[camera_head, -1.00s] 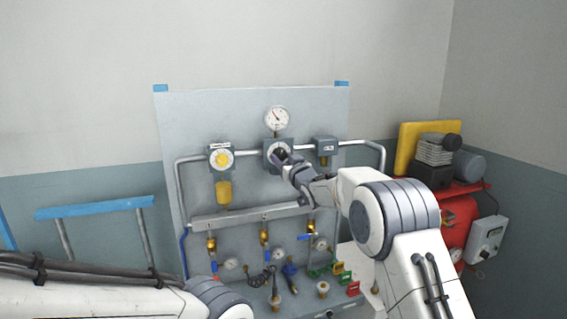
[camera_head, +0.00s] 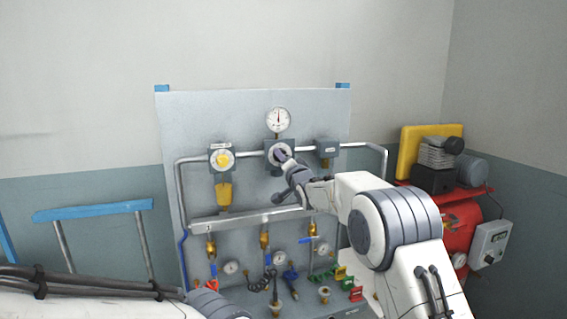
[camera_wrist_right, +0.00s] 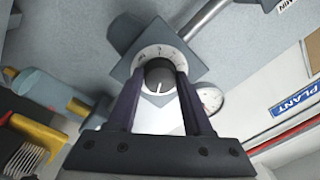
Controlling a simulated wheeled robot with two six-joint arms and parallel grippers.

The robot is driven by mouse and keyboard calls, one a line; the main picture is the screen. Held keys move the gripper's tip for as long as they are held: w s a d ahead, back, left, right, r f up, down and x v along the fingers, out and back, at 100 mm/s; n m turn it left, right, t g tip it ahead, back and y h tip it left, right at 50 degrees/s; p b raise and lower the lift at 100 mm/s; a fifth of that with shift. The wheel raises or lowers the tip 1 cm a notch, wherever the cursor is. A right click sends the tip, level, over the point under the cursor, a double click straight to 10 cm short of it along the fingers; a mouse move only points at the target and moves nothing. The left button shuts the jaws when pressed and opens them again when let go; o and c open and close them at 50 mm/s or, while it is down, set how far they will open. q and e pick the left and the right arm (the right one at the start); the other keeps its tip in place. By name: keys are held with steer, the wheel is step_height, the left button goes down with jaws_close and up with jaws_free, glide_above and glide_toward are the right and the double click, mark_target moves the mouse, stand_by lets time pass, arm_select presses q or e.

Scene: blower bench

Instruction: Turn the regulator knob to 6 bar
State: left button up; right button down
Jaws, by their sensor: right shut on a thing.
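The regulator body (camera_head: 272,146) is a grey box in the middle of the upper pipe, with a white ring dial. Its dark round knob (camera_wrist_right: 160,73) shows in the right wrist view, with a white pointer line toward the lower side of that picture. My right gripper (camera_head: 283,157) is shut on the knob, one finger on either side of it. In the head view the gripper hides most of the knob. The round white gauge (camera_head: 278,119) above has its needle pointing about straight up; its figures are too small to read. My left gripper is out of view.
A yellow-knobbed unit (camera_head: 222,160) is left of the regulator and a small grey box (camera_head: 327,148) right of it. Valves and fittings fill the lower panel (camera_head: 185,110). A red compressor (camera_head: 459,228) stands at the right.

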steer(key=shift+m, duration=0.8)
steer(key=shift+c, duration=1.6)
jaws_free()
steer(key=shift+s, duration=0.1)
steer(key=b+v, duration=0.5)
steer(key=v, duration=0.5)
steer(key=shift+s+b, duration=0.15)
steer(key=shift+b, duration=0.25)
